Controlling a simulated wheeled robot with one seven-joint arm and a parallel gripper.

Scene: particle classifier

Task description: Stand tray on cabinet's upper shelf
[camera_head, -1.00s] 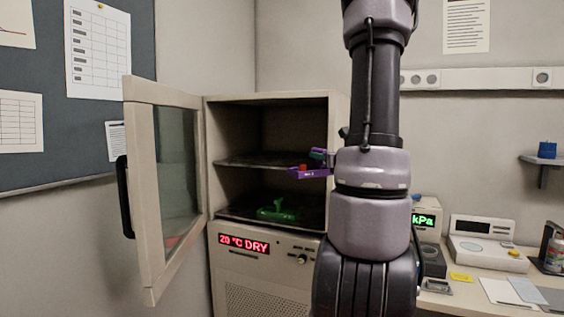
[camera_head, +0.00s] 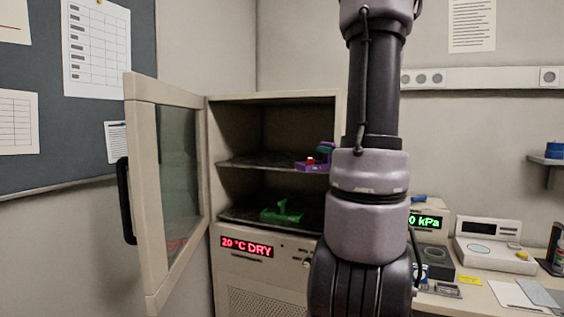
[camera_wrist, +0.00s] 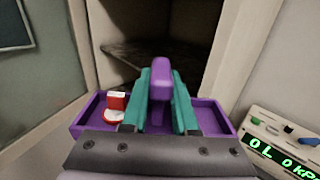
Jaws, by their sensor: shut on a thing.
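A purple tray (camera_head: 306,167) is at the cabinet's upper shelf opening in the head view; my arm hides its right part. My gripper (camera_wrist: 161,92) has teal fingers shut on the purple upright handle of the tray, which also shows in the wrist view (camera_wrist: 216,123). A small red and white piece (camera_wrist: 116,104) sits in the tray's left compartment. The cabinet (camera_head: 270,98) is open. Its upper shelf (camera_head: 250,161) shows bare left of the tray. I cannot tell whether the tray touches the shelf.
A green tray (camera_head: 282,212) stands on the lower shelf. The cabinet door (camera_head: 146,180) is swung open to the left. A bench (camera_head: 480,292) with instruments and a kPa display (camera_head: 426,222) lies to the right. The upper shelf's left side has free room.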

